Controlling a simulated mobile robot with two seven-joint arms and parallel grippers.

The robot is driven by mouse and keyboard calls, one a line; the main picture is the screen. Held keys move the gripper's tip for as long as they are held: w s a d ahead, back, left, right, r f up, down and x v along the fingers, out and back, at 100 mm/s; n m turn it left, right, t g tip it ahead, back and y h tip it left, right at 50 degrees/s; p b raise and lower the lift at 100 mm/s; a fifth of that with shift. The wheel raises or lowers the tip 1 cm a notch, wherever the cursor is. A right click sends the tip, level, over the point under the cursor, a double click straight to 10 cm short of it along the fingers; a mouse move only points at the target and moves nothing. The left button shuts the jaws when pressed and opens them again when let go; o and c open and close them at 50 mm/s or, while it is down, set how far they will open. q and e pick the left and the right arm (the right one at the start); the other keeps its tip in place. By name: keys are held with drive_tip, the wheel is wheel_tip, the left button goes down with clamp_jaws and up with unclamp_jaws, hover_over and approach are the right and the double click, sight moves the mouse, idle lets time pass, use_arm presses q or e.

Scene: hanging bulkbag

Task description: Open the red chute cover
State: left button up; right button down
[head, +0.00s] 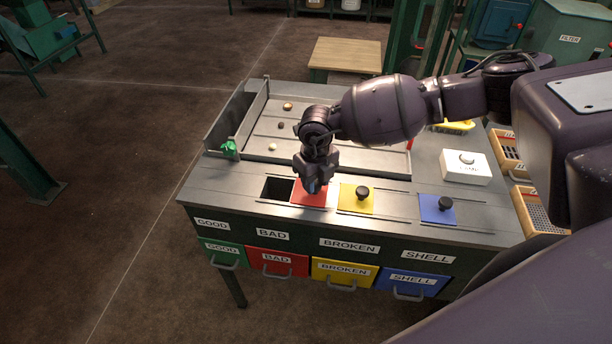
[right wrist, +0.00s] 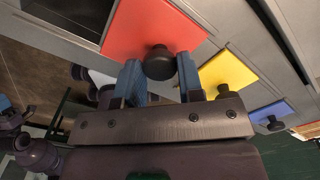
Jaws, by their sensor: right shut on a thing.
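The red chute cover (head: 311,195) is a flat red plate on the front strip of the sorting table. A dark rectangular opening (head: 275,189) lies beside its left edge, above the BAD label. My right gripper (head: 317,187) reaches down onto the cover and hides its knob in the head view. In the right wrist view, the red plate (right wrist: 150,28) carries a round black knob (right wrist: 160,62). The blue fingers of my right gripper (right wrist: 160,78) are shut on this knob, one on each side. My left gripper does not show in the head view.
A yellow cover (head: 350,203) and a blue cover (head: 432,212), both with black knobs, lie to the right. Behind is a grey sorting tray (head: 290,155) with several small pieces. A white button box (head: 466,170) stands right. Labelled drawers (head: 277,263) line the front.

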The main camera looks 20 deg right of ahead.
drive_tip(key=c, duration=0.8)
unclamp_jaws()
drive_tip(key=shift+o, duration=0.2)
drive_tip(key=shift+r, duration=0.1)
wheel_tip(320, 180, up, 11)
